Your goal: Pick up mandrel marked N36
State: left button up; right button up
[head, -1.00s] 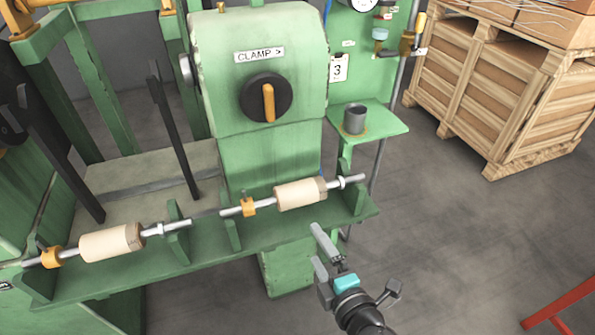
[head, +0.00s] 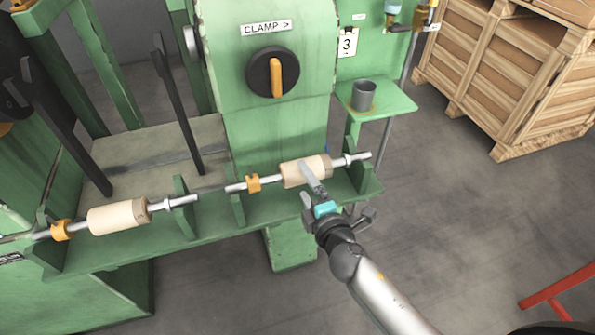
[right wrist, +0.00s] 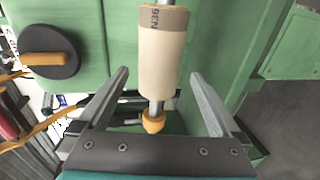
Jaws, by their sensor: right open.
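The mandrel marked N36 (head: 294,173) is a cream cylinder on a steel shaft with an orange collar, lying across green supports on the machine's shelf. In the right wrist view its grey-brown end band reads N36 (right wrist: 163,58). My right gripper (head: 307,181) is open and close to this mandrel, partly covering it in the head view. In the right wrist view the open fingers (right wrist: 160,97) stand apart on either side of the shaft line, with the roll ahead of them and nothing between them gripped. My left gripper is not in view.
A second cream mandrel (head: 118,217) rests on the shelf's left part. The green machine with its CLAMP knob (head: 272,73) rises behind. A grey cup (head: 363,96) stands on a side shelf. Wooden crates (head: 510,75) are at right; floor between is clear.

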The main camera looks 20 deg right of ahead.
aim_at(297, 171)
jog(key=shift+w+a+f, duration=0.1)
jog(key=shift+w+f, duration=0.05)
jog(key=shift+w, duration=0.7)
jog(key=shift+w+a+f, duration=0.1)
jog(key=shift+w+f, duration=0.05)
jog(key=shift+w, duration=0.75)
jog(key=shift+w+a+f, duration=0.1)
jog(key=shift+w+f, duration=0.05)
jog(key=shift+w, duration=0.7)
grip_shut()
jog(key=shift+r, duration=0.1)
